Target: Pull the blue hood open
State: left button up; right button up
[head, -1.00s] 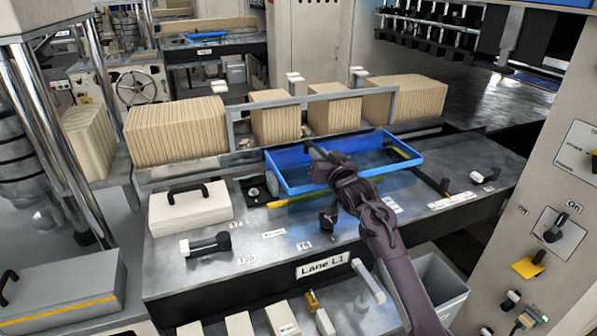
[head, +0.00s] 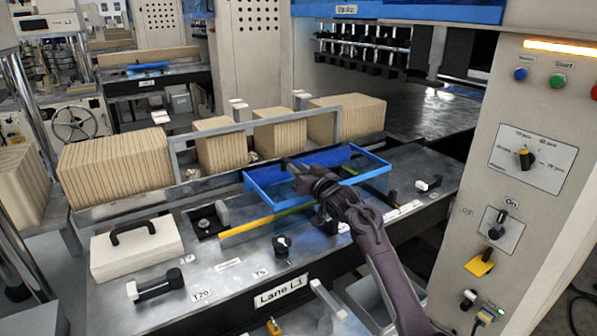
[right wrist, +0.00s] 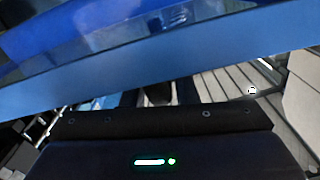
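The blue hood (head: 262,196) is a blue-rimmed cover with clear sides on the steel deck of Lane L1. My right gripper (head: 291,166) reaches over its front rim from the lower right, with its tips above the hood's inside. In the right wrist view, a broad blue band of the hood (right wrist: 150,75) crosses just beyond the gripper body and hides most of the fingers. I cannot tell whether they are apart or closed on the rim. My left gripper is not in view.
A yellow bar (head: 245,228) lies along the hood's front. Cardboard stacks (head: 115,170) stand behind a metal rail. A white block with a black handle (head: 137,246) sits left on the deck. A control panel (head: 500,190) stands close on the right.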

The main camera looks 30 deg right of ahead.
jog(key=shift+o, duration=0.9)
jog(key=shift+a, duration=0.1)
jog(key=shift+s+f, duration=0.15)
jog(key=shift+s, duration=0.4)
jog(key=s+b, duration=0.2)
jog(key=s, duration=0.4)
jog(key=shift+s+b, duration=0.3)
jog(key=shift+s, duration=0.1)
jog(key=shift+d+r, duration=0.2)
jog(key=shift+r, duration=0.05)
